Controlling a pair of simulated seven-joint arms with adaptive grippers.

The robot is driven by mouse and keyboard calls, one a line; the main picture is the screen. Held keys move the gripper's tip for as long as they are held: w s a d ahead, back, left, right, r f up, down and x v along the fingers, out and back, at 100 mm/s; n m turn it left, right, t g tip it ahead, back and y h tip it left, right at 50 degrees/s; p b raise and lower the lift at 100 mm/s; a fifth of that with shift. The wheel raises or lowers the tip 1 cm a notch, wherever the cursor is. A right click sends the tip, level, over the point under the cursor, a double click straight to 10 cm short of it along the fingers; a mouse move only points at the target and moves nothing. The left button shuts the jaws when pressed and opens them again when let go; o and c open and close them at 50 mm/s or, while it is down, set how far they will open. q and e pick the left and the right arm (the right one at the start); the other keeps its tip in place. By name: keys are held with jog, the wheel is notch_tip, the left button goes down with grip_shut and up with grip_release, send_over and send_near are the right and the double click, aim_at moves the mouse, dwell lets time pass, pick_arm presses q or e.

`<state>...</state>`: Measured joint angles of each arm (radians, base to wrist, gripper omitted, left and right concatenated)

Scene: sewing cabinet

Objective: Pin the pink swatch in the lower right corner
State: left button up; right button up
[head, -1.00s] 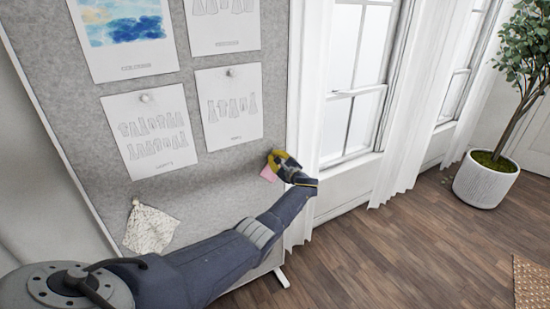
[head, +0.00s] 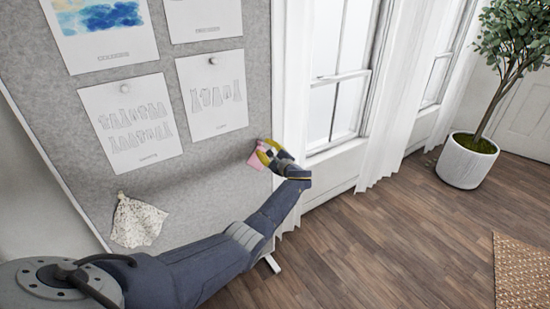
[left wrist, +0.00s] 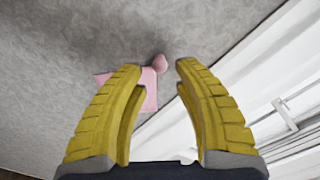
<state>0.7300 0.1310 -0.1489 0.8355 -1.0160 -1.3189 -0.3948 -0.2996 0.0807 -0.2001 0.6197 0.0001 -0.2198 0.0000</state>
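The pink swatch (head: 255,162) is flat against the grey pinboard (head: 205,175), low near its right edge. In the left wrist view the swatch (left wrist: 150,92) is partly hidden behind the left finger. A round pink pin head (left wrist: 160,62) sits at the swatch's upper right corner, against the board. My left gripper (head: 264,152) is in front of the swatch. In the left wrist view its yellow fingers (left wrist: 158,67) are open, one on each side of the pin head, with visible gaps. My right gripper is not in view.
Several paper sheets (head: 211,95) are pinned higher on the board. A speckled cloth swatch (head: 137,222) hangs at the lower left. A white curtain (head: 291,100) and window are just right of the board. A potted plant (head: 467,163) stands farther right on open floor.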

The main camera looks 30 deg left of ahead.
pick_arm(q)
jog(key=v, duration=0.8)
